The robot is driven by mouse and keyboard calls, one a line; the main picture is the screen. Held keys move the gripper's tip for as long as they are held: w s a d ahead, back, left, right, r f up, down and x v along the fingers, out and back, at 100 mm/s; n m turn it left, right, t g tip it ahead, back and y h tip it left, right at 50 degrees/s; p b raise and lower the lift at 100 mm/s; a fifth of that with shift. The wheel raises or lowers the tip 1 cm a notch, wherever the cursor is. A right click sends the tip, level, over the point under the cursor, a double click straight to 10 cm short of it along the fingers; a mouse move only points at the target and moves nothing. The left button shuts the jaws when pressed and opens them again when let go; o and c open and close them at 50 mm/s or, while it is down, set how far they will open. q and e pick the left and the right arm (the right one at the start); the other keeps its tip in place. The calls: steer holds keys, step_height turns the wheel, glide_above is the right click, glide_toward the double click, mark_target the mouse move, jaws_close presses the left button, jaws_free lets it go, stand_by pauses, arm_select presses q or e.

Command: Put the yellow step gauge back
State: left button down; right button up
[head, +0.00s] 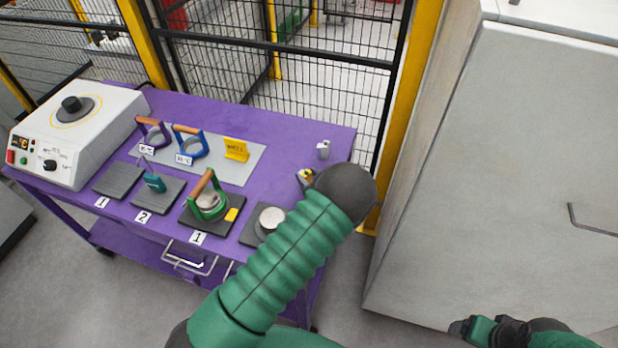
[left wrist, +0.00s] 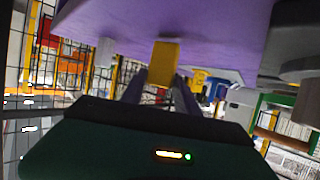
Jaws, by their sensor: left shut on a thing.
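My left gripper (left wrist: 162,88) is shut on a yellow block, the yellow step gauge (left wrist: 164,62), which stands out between its two fingers in the left wrist view. In the head view the dark wrist joint of my left arm hides most of this gripper; a small yellow and grey part (head: 307,176) shows just beside the joint, over the right end of the purple table (head: 300,125). My right gripper (head: 477,329) is at the lower right, away from the table; its fingers are not clear.
A grey mat (head: 215,172) holds two handled tools and a yellow labelled piece (head: 236,149). A green-framed tool (head: 207,203) stands on a dark pad beside a small yellow piece (head: 232,214). A white machine (head: 75,130) stands left, a grey cabinet (head: 490,170) right; fencing runs behind.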

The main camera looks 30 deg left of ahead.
arm_select(q)
steer(key=shift+a+f, duration=0.5)
steer(key=shift+a, duration=0.25)
steer(key=c, duration=1.1)
jaws_free()
steer(key=shift+a, duration=0.2)
steer(key=shift+o, duration=1)
steer(key=shift+d, duration=0.2)
steer(key=shift+d+r, duration=0.2)
steer(key=shift+d, duration=0.4)
steer(key=v, duration=0.7)
steer(key=shift+s+a, duration=0.15)
steer(key=s+d+r+m+h, duration=0.3)
steer(key=d+r+m+h, duration=0.35)
steer(key=d+h, duration=0.45)
steer(key=s+a+m+g, duration=0.1)
steer(key=s+m+g, duration=0.3)
steer(key=s, duration=1.3)
steer(key=shift+s+r+m, duration=0.3)
steer(key=shift+r+m, duration=0.2)
steer(key=shift+m, duration=0.05)
arm_select(e)
steer(key=shift+a, duration=0.45)
